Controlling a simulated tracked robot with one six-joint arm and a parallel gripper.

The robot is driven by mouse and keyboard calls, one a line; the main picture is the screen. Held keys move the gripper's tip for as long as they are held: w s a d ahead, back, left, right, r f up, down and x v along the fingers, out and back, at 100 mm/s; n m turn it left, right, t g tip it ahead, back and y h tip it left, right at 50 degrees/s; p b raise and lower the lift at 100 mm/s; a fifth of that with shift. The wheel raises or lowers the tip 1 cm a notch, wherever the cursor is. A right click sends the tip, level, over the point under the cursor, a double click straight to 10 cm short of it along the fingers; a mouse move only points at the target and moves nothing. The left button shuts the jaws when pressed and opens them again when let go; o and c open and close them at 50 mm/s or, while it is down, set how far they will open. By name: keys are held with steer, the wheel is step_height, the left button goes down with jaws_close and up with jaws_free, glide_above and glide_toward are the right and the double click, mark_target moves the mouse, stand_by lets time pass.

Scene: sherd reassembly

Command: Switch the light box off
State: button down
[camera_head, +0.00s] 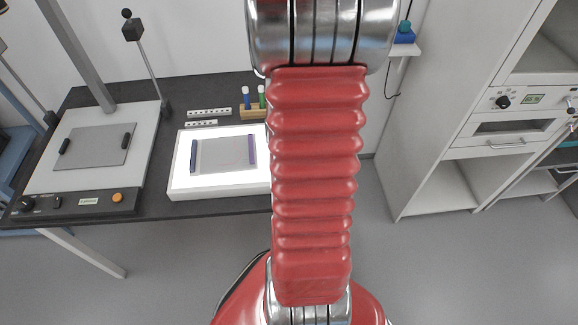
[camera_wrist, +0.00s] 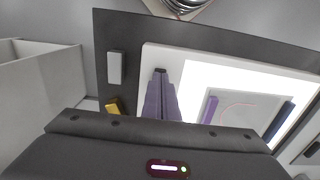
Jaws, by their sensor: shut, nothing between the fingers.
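The light box (camera_head: 180,182) is a white, flat box on the dark table, and its top glows bright white. It also shows in the wrist view (camera_wrist: 222,76), lit on the right with a wide white border on the left. A grey plate (camera_head: 224,153) with two purple-blue bars lies on it. My gripper (camera_wrist: 161,77) is shut and empty, its fingers over the light box's white border. A small dark piece (camera_wrist: 160,70) shows at the fingertips; I cannot tell whether it is a switch or whether the fingers touch it. My arm hides the box's right side in the head view.
A hotplate-like device (camera_head: 85,200) with knobs and an orange button stands left on the table. A rack (camera_head: 252,112) with blue and green items stands behind the light box. A grey block (camera_wrist: 116,68) and a yellow piece (camera_wrist: 113,106) lie beside the box. A white cabinet (camera_head: 440,185) stands right.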

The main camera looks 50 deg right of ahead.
steer(key=shift+r, duration=2.55)
steer(key=w+a+r+n+t, duration=0.1)
steer(key=a+r+n+t, duration=0.1)
steer(key=a+r, duration=0.4)
steer(key=w+a+r+n+t, duration=0.1)
steer(key=a+r+n, duration=0.3)
steer(key=a, duration=1.1)
steer(key=a+r+n+t, duration=0.2)
steer(key=a+r+n, duration=0.1)
steer(key=a+r, duration=0.5)
steer(key=shift+w+a+n+t, duration=0.3)
steer(key=shift+w+a+n, duration=0.1)
steer(key=shift+a, duration=0.75)
steer(key=shift+d, duration=0.15)
